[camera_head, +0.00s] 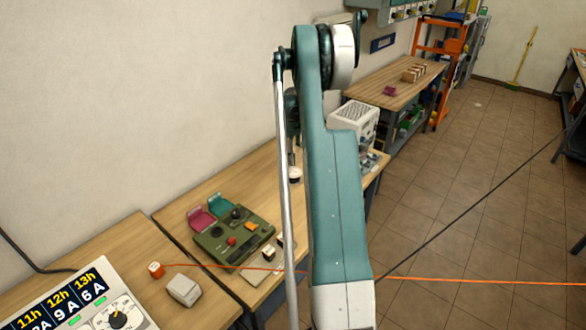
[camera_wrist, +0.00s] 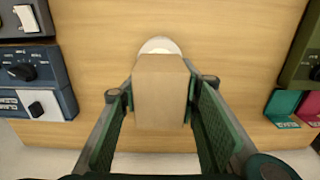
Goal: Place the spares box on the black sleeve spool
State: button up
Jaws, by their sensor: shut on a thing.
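My gripper (camera_wrist: 160,92) is shut on a plain tan box, the spares box (camera_wrist: 159,105), with one finger on each side of it. The box is above the wooden table in the wrist view. A white round thing (camera_wrist: 159,45) shows just beyond the box, mostly hidden by it; I cannot tell if they touch. In the head view, a small round white-and-dark thing (camera_head: 295,175), perhaps the black sleeve spool, is partly hidden by my arm. The gripper and box are hidden there.
A green device (camera_head: 235,236) with magenta and teal flaps stands on the table. An orange spool (camera_head: 155,269) and a white block (camera_head: 184,290) sit nearer. In the wrist view, blue-grey devices (camera_wrist: 38,70) are left and the green device (camera_wrist: 303,65) is right.

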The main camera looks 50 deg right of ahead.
aim_at(293, 172)
jog(key=shift+f, duration=1.25)
jog(key=shift+f, duration=1.9)
jog(key=shift+f, duration=0.15)
jog(key=o, duration=0.9)
notch_tip(293, 172, up, 12)
jog(key=shift+r, duration=0.2)
